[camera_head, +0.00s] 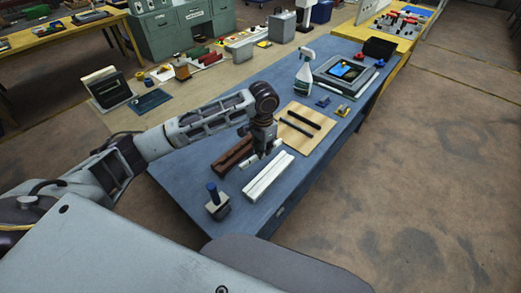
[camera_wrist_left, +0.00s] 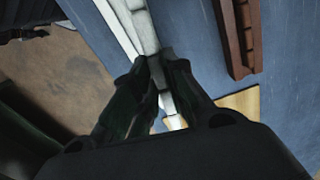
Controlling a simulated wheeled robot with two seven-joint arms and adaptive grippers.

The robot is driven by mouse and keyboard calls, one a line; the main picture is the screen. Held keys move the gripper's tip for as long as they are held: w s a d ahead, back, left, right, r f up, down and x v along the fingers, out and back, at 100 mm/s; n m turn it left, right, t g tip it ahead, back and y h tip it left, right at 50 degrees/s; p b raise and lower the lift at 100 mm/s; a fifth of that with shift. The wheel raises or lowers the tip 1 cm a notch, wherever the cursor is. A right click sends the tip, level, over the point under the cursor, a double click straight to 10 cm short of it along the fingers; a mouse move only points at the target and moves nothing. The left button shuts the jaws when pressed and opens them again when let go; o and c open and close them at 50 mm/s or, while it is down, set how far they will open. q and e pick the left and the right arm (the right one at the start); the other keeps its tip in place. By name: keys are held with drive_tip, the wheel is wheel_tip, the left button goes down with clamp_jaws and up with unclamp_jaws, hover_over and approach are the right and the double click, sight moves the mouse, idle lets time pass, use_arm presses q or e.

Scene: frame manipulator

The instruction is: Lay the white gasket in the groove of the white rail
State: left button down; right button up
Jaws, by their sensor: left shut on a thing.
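The white rail (camera_head: 268,178) lies on the blue table, with grooves along its length. My left gripper (camera_head: 262,152) is low over the table, between the white rail and the brown rail (camera_head: 233,155). In the left wrist view my left gripper (camera_wrist_left: 157,58) is shut on a pale, narrow strip, the white gasket (camera_wrist_left: 142,25). The gasket runs up past the fingertips and beside or over the white rail (camera_wrist_left: 112,20); I cannot tell whether they touch. My fingers hide part of the gasket. My right gripper is in neither view.
A wooden board (camera_head: 309,127) with dark strips lies beyond the rails. A blue-handled block (camera_head: 216,201) stands at the near end of the table (camera_head: 185,180). A spray bottle (camera_head: 304,76), small blue and yellow pieces and a grey tray (camera_head: 325,72) are farther back.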

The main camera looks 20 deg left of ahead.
use_arm(q)
drive_tip(key=m, duration=0.3)
drive_tip(key=shift+d+r+p, duration=0.3)
drive_tip(key=shift+d+r, duration=0.1)
drive_tip(key=shift+s+d+f+m+p, duration=0.1)
drive_tip(key=shift+d+f+m+p, duration=0.25)
drive_tip(key=shift+m, duration=4.85)
drive_tip(key=shift+s+d+f+m+p, duration=0.15)
drive_tip(key=shift+d+m, duration=0.25)
drive_tip(key=shift+m, duration=4.8)
drive_tip(key=shift+s+d+f+m+p, duration=0.15)
drive_tip(key=shift+d+m, duration=0.25)
drive_tip(key=shift+m, duration=4.8)
drive_tip(key=shift+f, duration=0.2)
